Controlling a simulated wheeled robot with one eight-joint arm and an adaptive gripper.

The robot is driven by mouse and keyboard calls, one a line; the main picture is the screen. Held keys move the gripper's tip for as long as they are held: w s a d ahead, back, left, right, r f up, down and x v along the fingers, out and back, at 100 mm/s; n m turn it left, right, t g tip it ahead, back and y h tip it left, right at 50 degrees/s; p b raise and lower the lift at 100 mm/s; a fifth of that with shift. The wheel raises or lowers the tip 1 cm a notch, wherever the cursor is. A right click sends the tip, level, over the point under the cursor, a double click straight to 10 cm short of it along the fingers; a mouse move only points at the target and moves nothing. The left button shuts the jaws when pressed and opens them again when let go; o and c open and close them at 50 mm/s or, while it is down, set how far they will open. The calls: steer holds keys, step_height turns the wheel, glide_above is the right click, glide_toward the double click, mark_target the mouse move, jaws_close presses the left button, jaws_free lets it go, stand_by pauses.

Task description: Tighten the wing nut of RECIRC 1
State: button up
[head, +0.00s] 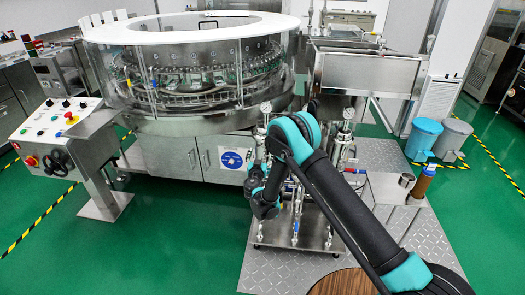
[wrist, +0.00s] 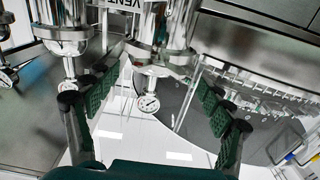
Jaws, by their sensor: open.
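My gripper (wrist: 155,88) is open in the wrist view, its two green padded fingers spread wide with nothing between the pads. Beyond the fingers, a steel pipe fitting with a clamp (wrist: 160,62) and a round white dial gauge (wrist: 148,103) shows near the middle. A second gauge (wrist: 66,46) is on another steel pipe at the left. The wrist picture looks upside down, with "VENT" inverted at the top. I cannot make out a RECIRC 1 label or its wing nut in either view. In the head view my arm hides part of the pipework, and the gripper's fingers are not clear.
The pipework skid (head: 295,238) stands on a metal floor plate below the round washer (head: 190,70). Gauges (head: 266,107) (head: 348,113) top its pipes. A control panel (head: 60,125) stands left and bins (head: 422,138) right. Green floor is open at the front left.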

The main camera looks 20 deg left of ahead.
steer(key=shift+v, duration=1.55)
steer(key=w+d+r+m+g+h, duration=0.1)
steer(key=w+d+r+h, duration=0.3)
steer(key=d, duration=0.6)
steer(key=w+d+r+m+g+h, duration=0.1)
steer(key=w+d+r, duration=0.2)
steer(key=d+r, duration=0.5)
steer(key=s+d+r+m+g+h, duration=0.1)
steer(key=s+d+g, duration=0.1)
steer(key=d, duration=0.8)
steer(key=s+d+r+g+h, duration=0.2)
steer(key=d, duration=0.9)
steer(key=s+d+g, duration=0.5)
steer(key=s+d, duration=1)
steer(key=s+d+f+g+y, duration=0.1)
steer(key=s, duration=0.8)
steer(key=s+d+f+g+y, duration=0.1)
steer(key=s+y, duration=0.1)
steer(key=s, duration=0.8)
steer(key=shift+d+f+y, duration=0.3)
steer(key=shift+d+f, duration=0.05)
